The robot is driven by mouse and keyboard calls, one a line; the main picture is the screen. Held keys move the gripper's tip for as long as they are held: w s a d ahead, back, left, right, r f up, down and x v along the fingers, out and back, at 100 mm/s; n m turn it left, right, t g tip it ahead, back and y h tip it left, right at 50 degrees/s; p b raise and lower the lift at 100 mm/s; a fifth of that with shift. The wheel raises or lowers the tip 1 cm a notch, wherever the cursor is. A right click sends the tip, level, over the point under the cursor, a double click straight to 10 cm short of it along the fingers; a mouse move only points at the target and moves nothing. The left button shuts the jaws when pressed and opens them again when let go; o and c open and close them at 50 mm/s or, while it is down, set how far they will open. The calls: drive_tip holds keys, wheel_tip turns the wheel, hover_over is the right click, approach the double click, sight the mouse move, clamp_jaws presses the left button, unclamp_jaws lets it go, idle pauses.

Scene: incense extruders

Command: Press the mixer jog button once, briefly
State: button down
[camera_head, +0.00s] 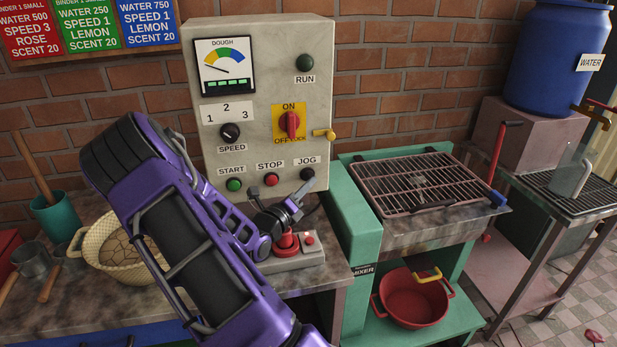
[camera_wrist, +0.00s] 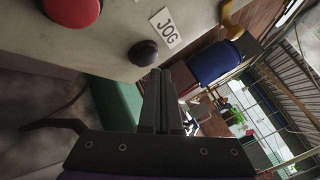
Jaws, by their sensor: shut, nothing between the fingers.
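The black JOG button (camera_head: 307,174) sits under its JOG label at the lower right of the grey control panel (camera_head: 262,70). In the wrist view the round black JOG button (camera_wrist: 143,53) stands out from the panel beside the JOG label (camera_wrist: 165,26). My gripper (camera_head: 306,188) is shut and empty, its tips just below the button in the head view. In the wrist view the closed fingertips (camera_wrist: 160,74) appear close to the button, slightly to its lower right. I cannot tell whether they touch it.
The red STOP button (camera_head: 271,180) and green START button (camera_head: 234,185) are left of JOG. A yellow lever (camera_head: 325,134) juts from the panel's right edge. A grill rack (camera_head: 423,181) stands to the right.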

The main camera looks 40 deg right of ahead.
idle(0.4)
drive_tip(key=shift+w+d, duration=0.25)
drive_tip(key=shift+w, duration=0.1)
drive_tip(key=shift+w+d, duration=0.2)
drive_tip(key=shift+w, duration=0.25)
idle(0.6)
drive_tip(key=shift+s+p, duration=0.1)
drive_tip(key=shift+p, duration=0.25)
idle(1.3)
drive_tip(key=shift+s+a+p, duration=0.3)
drive_tip(key=shift+s+a, duration=0.15)
drive_tip(key=shift+s, duration=0.25)
drive_tip(key=shift+s, duration=0.1)
drive_tip(key=shift+s+a+p, duration=0.25)
drive_tip(key=shift+s+a, duration=0.15)
drive_tip(key=shift+s, duration=0.3)
drive_tip(key=shift+s+a+p, duration=0.3)
drive_tip(key=shift+s+a, duration=0.1)
drive_tip(key=shift+s, duration=0.3)
drive_tip(key=shift+s+a+p, duration=0.25)
drive_tip(key=shift+s+a, duration=0.15)
drive_tip(key=shift+s, duration=0.3)
